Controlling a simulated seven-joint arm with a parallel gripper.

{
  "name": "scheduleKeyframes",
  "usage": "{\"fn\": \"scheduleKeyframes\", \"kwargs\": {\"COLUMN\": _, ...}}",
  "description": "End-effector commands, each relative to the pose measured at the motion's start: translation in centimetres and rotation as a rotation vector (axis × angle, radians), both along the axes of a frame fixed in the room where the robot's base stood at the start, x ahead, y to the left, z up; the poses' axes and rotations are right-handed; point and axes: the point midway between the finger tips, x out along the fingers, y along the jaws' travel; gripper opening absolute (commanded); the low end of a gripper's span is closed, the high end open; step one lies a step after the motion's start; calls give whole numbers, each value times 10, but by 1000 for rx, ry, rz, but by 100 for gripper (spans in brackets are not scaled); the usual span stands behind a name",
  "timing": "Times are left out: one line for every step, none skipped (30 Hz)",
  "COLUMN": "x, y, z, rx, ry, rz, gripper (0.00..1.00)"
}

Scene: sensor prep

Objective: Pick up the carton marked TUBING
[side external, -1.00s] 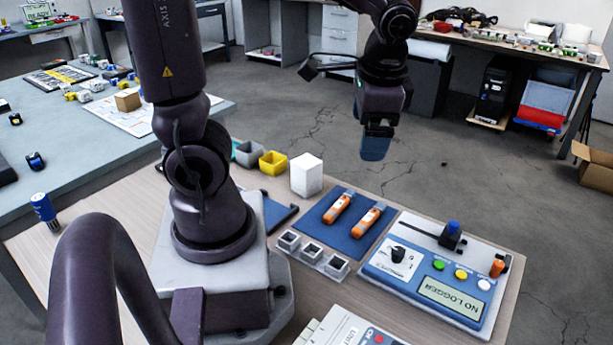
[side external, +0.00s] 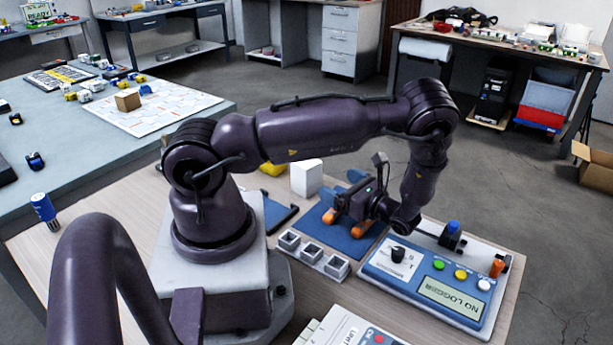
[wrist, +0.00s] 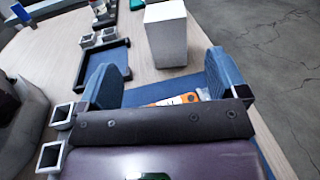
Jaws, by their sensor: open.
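A plain white carton (side external: 306,176) stands upright on the wooden bench, behind the blue mat. I can read no TUBING marking on the faces that show. In the wrist view the carton (wrist: 166,38) stands ahead of my gripper, beyond the fingertips and between their directions. My gripper (side external: 343,189) is low over the blue mat, its two blue fingers spread and pointing toward the carton. They look apart from it, with nothing held between them.
Two orange loggers (side external: 357,229) lie on the blue mat (side external: 316,217), partly hidden under my gripper. Small grey square holders (side external: 311,251) stand in front. A console (side external: 440,285) reading NO LOGGER is on the right. A dark blue tray (side external: 281,217) and yellow bin (side external: 271,169) are left of the carton.

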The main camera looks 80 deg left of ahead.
Motion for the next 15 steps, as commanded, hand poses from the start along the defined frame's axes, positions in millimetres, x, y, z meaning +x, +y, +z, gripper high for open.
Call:
{"fn": "scheduleKeyframes", "kwargs": {"x": -1, "y": 2, "z": -3, "rx": 8, "ry": 19, "rz": -10, "gripper": 92}}
{"fn": "scheduleKeyframes", "kwargs": {"x": -1, "y": 3, "z": -4, "rx": 11, "ry": 25, "rz": -13, "gripper": 92}}
{"fn": "scheduleKeyframes", "kwargs": {"x": -2, "y": 4, "z": -5, "rx": 13, "ry": 31, "rz": -15, "gripper": 92}}
{"fn": "scheduleKeyframes", "kwargs": {"x": -4, "y": 6, "z": -5, "rx": 14, "ry": 34, "rz": -16, "gripper": 92}}
{"fn": "scheduleKeyframes", "kwargs": {"x": -6, "y": 9, "z": -5, "rx": 15, "ry": 36, "rz": -16, "gripper": 92}}
{"fn": "scheduleKeyframes", "kwargs": {"x": -9, "y": 13, "z": -5, "rx": 16, "ry": 39, "rz": -15, "gripper": 92}}
{"fn": "scheduleKeyframes", "kwargs": {"x": -12, "y": 18, "z": -5, "rx": 16, "ry": 39, "rz": -14, "gripper": 92}}
{"fn": "scheduleKeyframes", "kwargs": {"x": -15, "y": 22, "z": -5, "rx": 15, "ry": 37, "rz": -13, "gripper": 92}}
{"fn": "scheduleKeyframes", "kwargs": {"x": -20, "y": 29, "z": -5, "rx": 15, "ry": 37, "rz": -12, "gripper": 92}}
{"fn": "scheduleKeyframes", "kwargs": {"x": -23, "y": 34, "z": -5, "rx": 15, "ry": 37, "rz": -13, "gripper": 92}}
{"fn": "scheduleKeyframes", "kwargs": {"x": -27, "y": 39, "z": -5, "rx": 15, "ry": 37, "rz": -12, "gripper": 92}}
{"fn": "scheduleKeyframes", "kwargs": {"x": -31, "y": 45, "z": -5, "rx": 14, "ry": 38, "rz": -13, "gripper": 92}}
{"fn": "scheduleKeyframes", "kwargs": {"x": -34, "y": 49, "z": -5, "rx": 14, "ry": 36, "rz": -13, "gripper": 92}}
{"fn": "scheduleKeyframes", "kwargs": {"x": -36, "y": 53, "z": -5, "rx": 14, "ry": 35, "rz": -12, "gripper": 92}}
{"fn": "scheduleKeyframes", "kwargs": {"x": -39, "y": 57, "z": -5, "rx": 14, "ry": 35, "rz": -13, "gripper": 92}}
